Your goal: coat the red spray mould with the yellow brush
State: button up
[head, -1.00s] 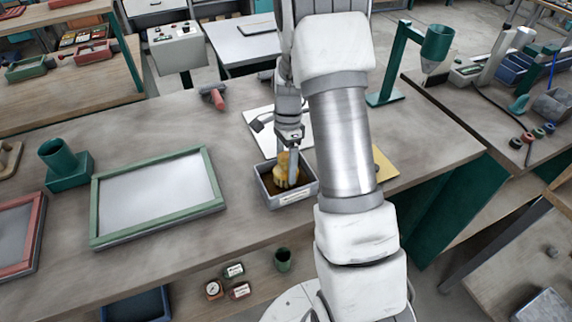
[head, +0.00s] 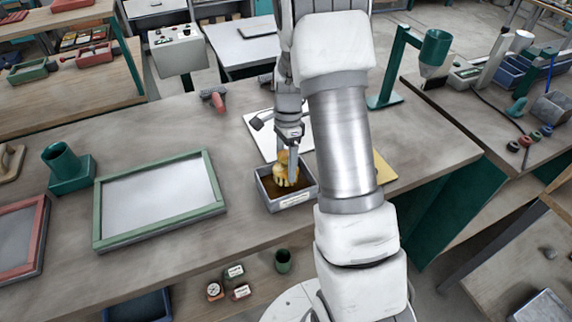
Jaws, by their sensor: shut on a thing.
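The yellow brush (head: 284,174) is held by my gripper (head: 291,158), which is shut on it. The brush points down into a small grey bin (head: 297,204) with brown contents on the bench. Its lower end is at or in the brown contents; I cannot tell how deep. A red-framed panel with a grey face (head: 20,238), which looks like the red spray mould, lies at the left edge, partly cut off by the picture. My gripper is well to the right of it.
A green-framed panel (head: 158,199) lies between the bin and the red-framed panel. A green cup holder (head: 66,170) stands behind them. A white sheet (head: 262,140) and a yellow sheet (head: 383,168) lie near the bin. A red-handled tool (head: 214,98) lies behind.

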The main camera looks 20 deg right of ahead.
aim_at(286, 157)
jog(key=shift+s+a+r+p+v, duration=0.15)
jog(key=shift+s+p+v, duration=0.1)
jog(key=shift+p+v, duration=0.9)
jog(key=shift+s+a+p+v, duration=0.25)
jog(key=shift+p+v, duration=0.45)
jog(key=shift+v, duration=0.75)
jog(key=shift+s+a+r+p+v, duration=0.1)
jog(key=shift+s+p+v, duration=0.2)
jog(key=shift+p+v, duration=0.85)
jog(key=shift+r, duration=0.1)
jog(key=shift+s+b, duration=0.15)
jog(key=shift+b, duration=0.15)
